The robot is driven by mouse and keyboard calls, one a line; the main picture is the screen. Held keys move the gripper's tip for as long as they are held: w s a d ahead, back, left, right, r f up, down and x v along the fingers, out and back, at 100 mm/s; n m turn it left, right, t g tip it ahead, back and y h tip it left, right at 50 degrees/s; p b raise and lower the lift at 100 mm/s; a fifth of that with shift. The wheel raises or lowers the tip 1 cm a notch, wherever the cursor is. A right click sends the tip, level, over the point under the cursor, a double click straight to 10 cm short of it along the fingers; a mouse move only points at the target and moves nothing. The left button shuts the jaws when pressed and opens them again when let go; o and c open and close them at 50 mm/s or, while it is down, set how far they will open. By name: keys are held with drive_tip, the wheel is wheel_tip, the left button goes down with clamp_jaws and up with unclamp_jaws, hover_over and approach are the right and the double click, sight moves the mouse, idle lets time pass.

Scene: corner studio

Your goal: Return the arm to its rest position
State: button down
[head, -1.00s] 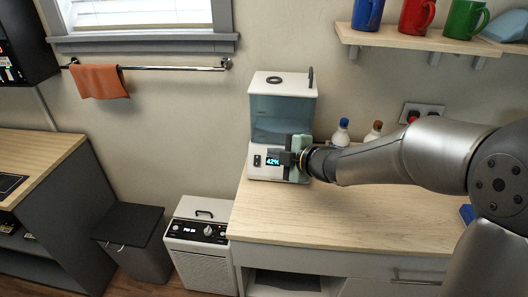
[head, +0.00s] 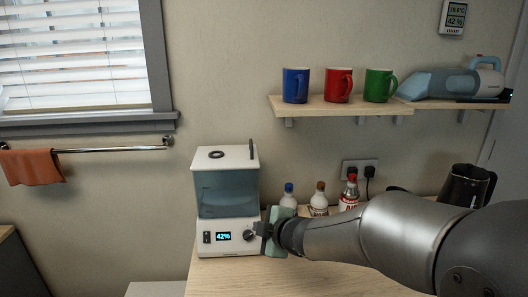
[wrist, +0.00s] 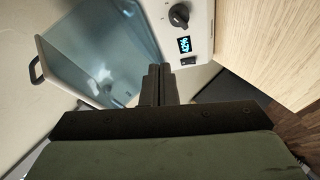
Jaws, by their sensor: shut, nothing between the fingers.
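My gripper (head: 262,235) is just right of the knob (head: 249,235) on the white appliance with a blue-tinted tank (head: 226,196). Its fingers are shut and empty, and my arm reaches in from the right. In the wrist view the closed fingers (wrist: 158,85) point toward the appliance, with a visible gap between them and the knob (wrist: 179,15). The lit display (head: 223,237) reads 42%. It also shows in the wrist view (wrist: 184,44).
Several bottles, one with a blue cap (head: 288,194), stand behind my arm on the wooden counter (head: 270,279). A black jug (head: 466,186) is at the right. A shelf (head: 330,106) holds three mugs above. Open air lies between shelf and arm.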

drive_tip(key=s+d+f+m+g+h, duration=0.1)
drive_tip(key=s+d+f+m+h, duration=0.1)
drive_tip(key=s+d+m+h, duration=0.45)
drive_tip(key=s+d+f+m+g+h, duration=0.15)
drive_tip(key=s+d+m, duration=0.3)
drive_tip(key=d, duration=0.45)
drive_tip(key=s+d+f+m+g+y, duration=0.1)
drive_tip(key=s+m+g, duration=0.6)
drive_tip(key=s, duration=1)
drive_tip(key=shift+s+f+m+p, duration=0.2)
drive_tip(key=shift+f+m+p, duration=0.35)
drive_tip(key=shift+f, duration=0.25)
